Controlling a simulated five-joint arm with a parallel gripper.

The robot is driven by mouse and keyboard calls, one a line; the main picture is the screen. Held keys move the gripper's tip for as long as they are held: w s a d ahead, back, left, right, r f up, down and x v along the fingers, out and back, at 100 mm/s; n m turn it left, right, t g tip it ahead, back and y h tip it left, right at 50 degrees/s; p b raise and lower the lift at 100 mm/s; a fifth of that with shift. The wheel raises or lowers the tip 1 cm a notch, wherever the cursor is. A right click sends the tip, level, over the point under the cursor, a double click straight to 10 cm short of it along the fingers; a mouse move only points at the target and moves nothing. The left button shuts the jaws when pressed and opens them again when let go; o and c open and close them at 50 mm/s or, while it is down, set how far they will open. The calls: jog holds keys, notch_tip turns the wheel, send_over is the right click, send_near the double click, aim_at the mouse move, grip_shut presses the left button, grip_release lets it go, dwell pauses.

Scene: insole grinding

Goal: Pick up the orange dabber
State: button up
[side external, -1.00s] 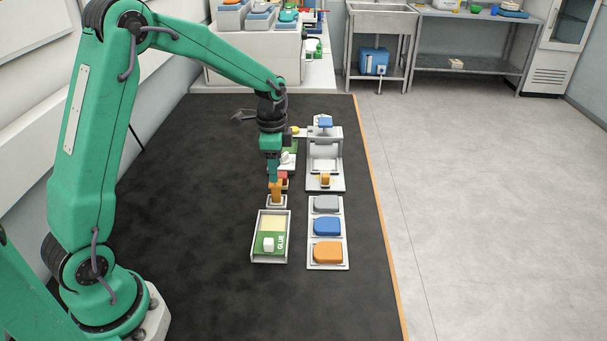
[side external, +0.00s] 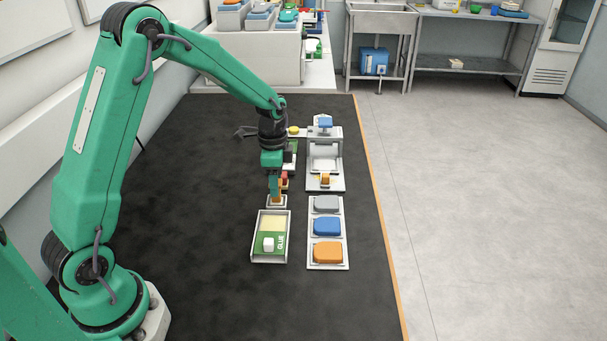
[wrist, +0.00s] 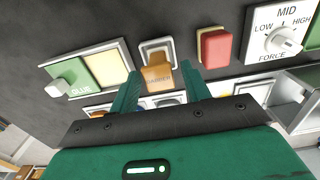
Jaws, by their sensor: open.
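My gripper (wrist: 160,88) is open, with one green finger on each side of the dabber. In the side external view my gripper (side external: 275,193) is low over the holder (side external: 277,201), and its fingers hide most of the dabber. I cannot tell whether either finger touches it.
The glue tray (side external: 254,240) stands in front of the holder. A white rack (side external: 343,245) with grey, blue and orange pads is to its right. In the wrist view a red block (wrist: 216,48) and a force dial panel (wrist: 268,42) stand close on the right.

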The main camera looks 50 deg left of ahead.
jog(key=shift+f, duration=1.75)
jog(key=c, duration=0.9)
